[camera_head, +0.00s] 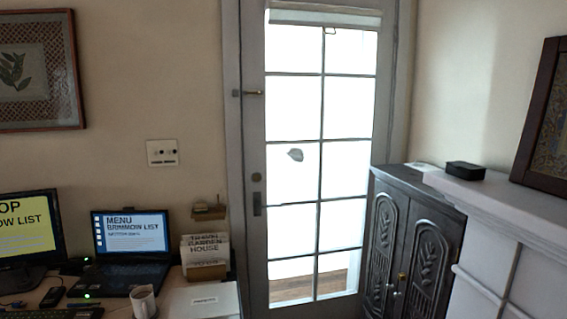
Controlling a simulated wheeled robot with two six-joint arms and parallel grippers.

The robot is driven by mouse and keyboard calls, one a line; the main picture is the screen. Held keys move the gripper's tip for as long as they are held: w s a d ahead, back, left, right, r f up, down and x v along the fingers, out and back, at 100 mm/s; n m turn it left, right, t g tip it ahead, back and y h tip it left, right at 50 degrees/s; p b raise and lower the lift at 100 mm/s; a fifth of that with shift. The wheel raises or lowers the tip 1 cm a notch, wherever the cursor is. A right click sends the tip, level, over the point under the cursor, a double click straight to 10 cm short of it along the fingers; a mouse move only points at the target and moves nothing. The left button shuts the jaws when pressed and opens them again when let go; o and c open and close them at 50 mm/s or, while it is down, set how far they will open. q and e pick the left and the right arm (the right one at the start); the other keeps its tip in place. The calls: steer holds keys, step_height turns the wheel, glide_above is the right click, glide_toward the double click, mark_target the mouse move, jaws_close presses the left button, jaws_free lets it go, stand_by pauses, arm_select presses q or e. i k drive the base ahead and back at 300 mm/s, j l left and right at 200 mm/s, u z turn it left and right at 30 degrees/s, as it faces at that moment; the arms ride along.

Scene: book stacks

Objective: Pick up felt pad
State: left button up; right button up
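I cannot make out a felt pad for certain in the head view. Neither of my grippers is in view. The desk (118,306) at the lower left holds several items, and its front part is cut off by the bottom edge of the picture.
The desk carries a monitor (27,230), an open laptop (131,235), a white mug (143,301) and a white flat box (204,300). A glazed door (255,150) stands mid-picture. A dark carved cabinet (428,262) and a white mantel (500,196) with a black box (465,171) stand right.

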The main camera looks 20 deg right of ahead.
mark_target(200, 207)
steer(key=i+j+z, duration=0.1)
steer(key=i+z, duration=0.35)
steer(key=i+j+z, duration=0.3)
steer(key=z, duration=0.2)
steer(key=i, duration=0.15)
